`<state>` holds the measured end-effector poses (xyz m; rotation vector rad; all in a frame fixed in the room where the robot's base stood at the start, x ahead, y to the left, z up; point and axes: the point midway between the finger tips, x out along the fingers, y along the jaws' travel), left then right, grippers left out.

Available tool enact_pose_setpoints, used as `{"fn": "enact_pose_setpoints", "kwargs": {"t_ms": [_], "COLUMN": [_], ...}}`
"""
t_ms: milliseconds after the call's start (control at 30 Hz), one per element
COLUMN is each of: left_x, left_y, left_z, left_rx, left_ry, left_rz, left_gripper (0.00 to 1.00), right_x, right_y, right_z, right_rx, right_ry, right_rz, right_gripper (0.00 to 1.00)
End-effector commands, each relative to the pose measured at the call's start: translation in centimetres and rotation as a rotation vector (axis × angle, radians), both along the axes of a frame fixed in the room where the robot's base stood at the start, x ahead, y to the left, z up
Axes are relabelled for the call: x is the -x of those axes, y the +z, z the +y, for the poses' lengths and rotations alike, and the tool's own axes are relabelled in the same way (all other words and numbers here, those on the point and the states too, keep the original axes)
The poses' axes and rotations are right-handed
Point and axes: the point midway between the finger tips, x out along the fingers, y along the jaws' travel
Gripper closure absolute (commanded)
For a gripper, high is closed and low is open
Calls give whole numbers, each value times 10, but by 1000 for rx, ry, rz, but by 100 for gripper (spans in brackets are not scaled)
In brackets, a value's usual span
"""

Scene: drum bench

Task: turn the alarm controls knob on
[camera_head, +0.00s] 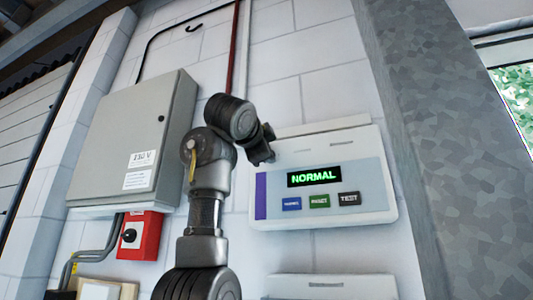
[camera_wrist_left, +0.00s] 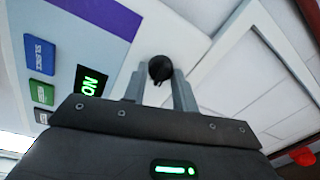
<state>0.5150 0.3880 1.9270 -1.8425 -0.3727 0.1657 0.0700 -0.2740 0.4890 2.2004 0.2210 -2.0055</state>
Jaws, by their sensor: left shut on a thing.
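The alarm control panel (camera_head: 375,190) is a pale box on the wall with a lit green NORMAL display (camera_head: 314,177) and three buttons, blue, green and black. My left gripper (camera_head: 268,152) is at the panel's upper left part. In the left wrist view, a round black knob (camera_wrist_left: 160,67) sits between the two grey fingers of my left gripper (camera_wrist_left: 158,80), which is shut on it. The knob is hidden behind the gripper in the head view, and its turn position cannot be told. My right gripper is not in view.
A grey electrical cabinet (camera_head: 140,130) hangs left of my arm, with a red box with a black knob (camera_head: 138,236) below it. A grey column (camera_head: 440,130) stands close on the right. Another pale box (camera_head: 330,287) is below the panel.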

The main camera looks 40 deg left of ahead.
Motion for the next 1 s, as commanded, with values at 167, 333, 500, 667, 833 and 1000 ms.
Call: {"fn": "enact_pose_setpoints", "kwargs": {"t_ms": [167, 333, 500, 667, 833, 1000], "left_x": [-1, -1, -1, -1, -1, 0], "left_y": [-2, -2, -2, -1, -1, -1], "left_z": [1, 1, 1, 1, 1, 1], "left_rx": [-55, -81, -86, -86, -86, -85], "left_ry": [2, 2, 2, 2, 2, 1], "left_rz": [24, 33, 35, 34, 34, 32], "left_gripper": [95, 95, 95, 95, 63, 50], "right_x": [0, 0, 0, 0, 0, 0], "right_y": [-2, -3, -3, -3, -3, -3], "right_z": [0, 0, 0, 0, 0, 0], "right_rx": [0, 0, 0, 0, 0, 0], "right_ry": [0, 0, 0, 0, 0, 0], "right_rz": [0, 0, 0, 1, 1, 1], "right_gripper": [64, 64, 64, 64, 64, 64]}}
